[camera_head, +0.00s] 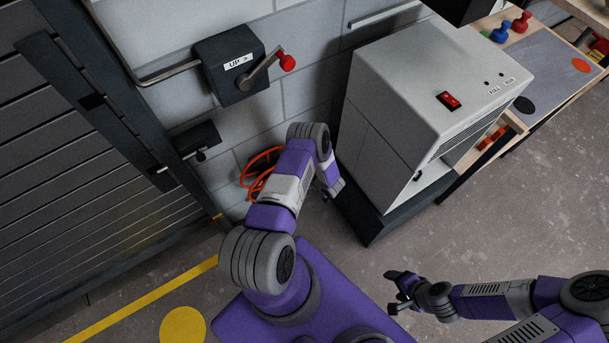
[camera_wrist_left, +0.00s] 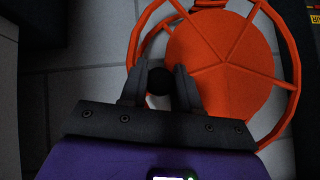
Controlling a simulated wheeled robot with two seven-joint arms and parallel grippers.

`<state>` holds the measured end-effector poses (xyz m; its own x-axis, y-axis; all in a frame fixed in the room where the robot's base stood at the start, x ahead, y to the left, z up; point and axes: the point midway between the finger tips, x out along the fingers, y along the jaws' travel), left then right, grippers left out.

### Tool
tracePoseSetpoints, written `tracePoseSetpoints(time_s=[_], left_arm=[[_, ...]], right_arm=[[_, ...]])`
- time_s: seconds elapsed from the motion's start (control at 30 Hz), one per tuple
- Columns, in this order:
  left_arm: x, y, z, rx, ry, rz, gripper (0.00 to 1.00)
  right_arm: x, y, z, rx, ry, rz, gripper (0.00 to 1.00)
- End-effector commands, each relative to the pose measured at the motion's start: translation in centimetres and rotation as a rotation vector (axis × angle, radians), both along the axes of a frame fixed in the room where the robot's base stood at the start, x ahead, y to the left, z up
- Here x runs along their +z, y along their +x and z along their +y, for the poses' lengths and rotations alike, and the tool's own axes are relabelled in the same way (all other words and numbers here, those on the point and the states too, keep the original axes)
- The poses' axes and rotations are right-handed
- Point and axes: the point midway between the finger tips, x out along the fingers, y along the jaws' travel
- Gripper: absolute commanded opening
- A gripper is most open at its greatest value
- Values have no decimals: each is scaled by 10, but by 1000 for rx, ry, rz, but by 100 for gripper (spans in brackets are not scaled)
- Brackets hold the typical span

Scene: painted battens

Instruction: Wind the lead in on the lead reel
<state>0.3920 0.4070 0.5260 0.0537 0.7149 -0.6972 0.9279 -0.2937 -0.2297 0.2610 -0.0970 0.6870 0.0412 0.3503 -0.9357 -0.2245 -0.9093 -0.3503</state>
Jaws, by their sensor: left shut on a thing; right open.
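The orange lead reel (camera_head: 256,178) is low by the grey block wall, partly hidden behind my left arm in the head view. In the left wrist view the reel (camera_wrist_left: 225,75) fills the upper right, with a spoked rim and a solid orange disc. My left gripper (camera_wrist_left: 159,78) has its fingers on either side of a dark round knob (camera_wrist_left: 157,80) in front of the reel's left part, and is shut on it. The lead itself cannot be made out. My right gripper (camera_head: 393,291) is open and empty above the floor.
A dark box (camera_head: 232,66) with a red-knobbed crank is on the wall above. A slatted shutter (camera_head: 70,150) stands left. A grey cabinet (camera_head: 415,85) with a red switch stands right of the reel, beside a workbench (camera_head: 545,62). The floor around my right gripper is clear.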

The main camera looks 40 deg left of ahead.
Motion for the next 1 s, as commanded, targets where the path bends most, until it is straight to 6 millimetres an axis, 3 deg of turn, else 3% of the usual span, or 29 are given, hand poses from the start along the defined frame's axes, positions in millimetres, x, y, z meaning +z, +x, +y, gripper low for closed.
tracePoseSetpoints(time_s=[0.07, 0.1, 0.23, 0.57, 1.0], left_arm=[[0, 1, -1, -2, -1, -1, 0], [0, 1, -1, -2, -1, -1, 36], [0, 1, 0, -2, -1, -1, 55], [3, 0, -3, -1, 0, 0, 55], [48, -3, -49, -2, 0, -1, 55]], right_arm=[[0, 0, 0, 0, 0, 0, 69], [0, 0, 0, 0, 0, 0, 69], [0, 0, 0, 0, 0, 0, 69], [1, 0, 0, 0, 0, 0, 69], [18, 0, 0, 0, 0, 0, 69]])
